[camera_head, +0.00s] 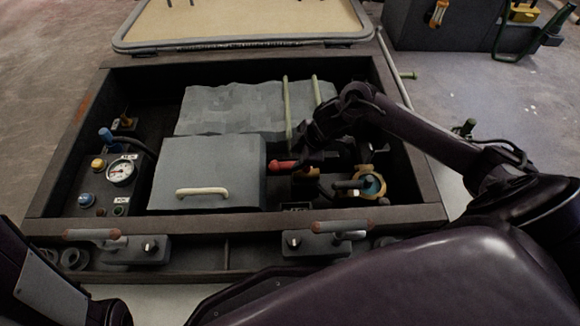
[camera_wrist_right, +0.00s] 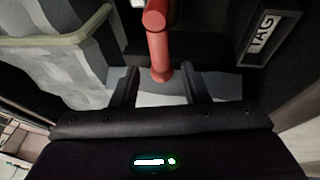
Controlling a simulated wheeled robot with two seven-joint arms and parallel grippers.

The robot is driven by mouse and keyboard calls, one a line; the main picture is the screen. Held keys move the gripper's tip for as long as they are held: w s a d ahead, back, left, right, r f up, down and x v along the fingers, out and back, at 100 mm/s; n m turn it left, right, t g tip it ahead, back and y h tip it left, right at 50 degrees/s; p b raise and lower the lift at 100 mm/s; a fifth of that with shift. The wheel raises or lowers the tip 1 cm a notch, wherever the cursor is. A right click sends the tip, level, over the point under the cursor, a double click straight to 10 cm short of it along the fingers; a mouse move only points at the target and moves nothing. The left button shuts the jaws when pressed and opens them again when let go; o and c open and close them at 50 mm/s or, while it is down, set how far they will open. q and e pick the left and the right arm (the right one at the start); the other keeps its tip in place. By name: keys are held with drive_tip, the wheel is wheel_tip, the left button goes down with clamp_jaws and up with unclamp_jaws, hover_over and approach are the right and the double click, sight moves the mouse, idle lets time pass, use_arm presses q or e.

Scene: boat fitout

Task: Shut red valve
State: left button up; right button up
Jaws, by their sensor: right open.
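The red valve handle (camera_head: 283,165) sticks out inside the open hatch, just right of the grey lidded box. In the right wrist view the red handle (camera_wrist_right: 158,48) hangs from the top of the picture, its rounded end between the two dark fingers. My right gripper (camera_wrist_right: 161,82) is open, with a gap on each side of the handle; I cannot tell whether it touches. In the head view my right gripper (camera_head: 305,155) is dark against the dark hatch, and its fingers are hard to make out. My left gripper is not in view; only part of that arm shows at lower left.
The hatch's raised frame (camera_head: 235,225) surrounds the work area. A grey box with a pale handle (camera_head: 203,191) stands left of the valve. Two greenish pipes (camera_head: 287,110) rise behind it. A brass fitting with a blue centre (camera_head: 372,184) lies right. A gauge panel (camera_head: 120,172) is at left.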

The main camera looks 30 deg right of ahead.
sight(288, 165)
drive_tip(key=b+x, duration=0.1)
drive_tip(key=x, duration=0.2)
drive_tip(key=shift+f+b, duration=0.2)
drive_tip(key=shift+b, duration=0.15)
drive_tip(key=shift+w+a+f+b, duration=0.25)
drive_tip(key=shift+f+b, duration=0.25)
drive_tip(key=shift+f, duration=0.05)
clamp_jaws()
